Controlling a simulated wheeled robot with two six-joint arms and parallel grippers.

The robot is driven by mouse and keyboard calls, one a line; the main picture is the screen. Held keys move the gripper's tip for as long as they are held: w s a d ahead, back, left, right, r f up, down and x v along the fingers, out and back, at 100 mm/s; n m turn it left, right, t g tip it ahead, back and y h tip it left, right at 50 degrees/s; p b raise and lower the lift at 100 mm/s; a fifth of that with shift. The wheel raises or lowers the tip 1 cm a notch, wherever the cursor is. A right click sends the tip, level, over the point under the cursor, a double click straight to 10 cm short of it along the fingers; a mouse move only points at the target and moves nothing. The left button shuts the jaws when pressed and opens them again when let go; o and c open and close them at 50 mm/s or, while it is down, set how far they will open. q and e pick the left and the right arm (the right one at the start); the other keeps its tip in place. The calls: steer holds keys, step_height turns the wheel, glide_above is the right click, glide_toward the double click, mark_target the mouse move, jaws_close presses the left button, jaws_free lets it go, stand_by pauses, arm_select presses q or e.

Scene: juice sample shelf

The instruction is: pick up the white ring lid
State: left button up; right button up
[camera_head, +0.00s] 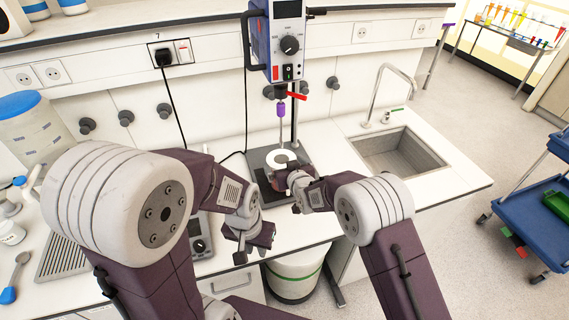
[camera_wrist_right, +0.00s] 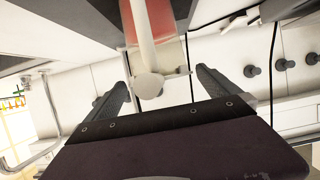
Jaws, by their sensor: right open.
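The white ring lid (camera_head: 281,155) shows as a pale ring with a dark middle above the dark stand base, below the stirrer's purple chuck. My right gripper (camera_head: 281,181) is open just on the near side of the ring, partly covering what is under it. In the right wrist view, the right gripper's two dark fingers (camera_wrist_right: 164,94) are spread, with a pale stem and rounded end (camera_wrist_right: 148,84) seen between or beyond them. I cannot tell whether that is the lid or touches the fingers. My left gripper (camera_head: 250,256) hangs lower left, its fingers apart and empty.
The overhead stirrer (camera_head: 288,45) stands behind the ring on its dark base plate (camera_head: 258,160). A sink (camera_head: 400,153) lies to the right, with clear bench around it. A white bin (camera_head: 293,278) stands below the bench front. A blue cart (camera_head: 540,215) is at far right.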

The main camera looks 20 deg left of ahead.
steer(key=shift+w+f, duration=0.1)
steer(key=shift+w, duration=0.05)
steer(key=c, duration=1.2)
steer(key=shift+o, duration=0.2)
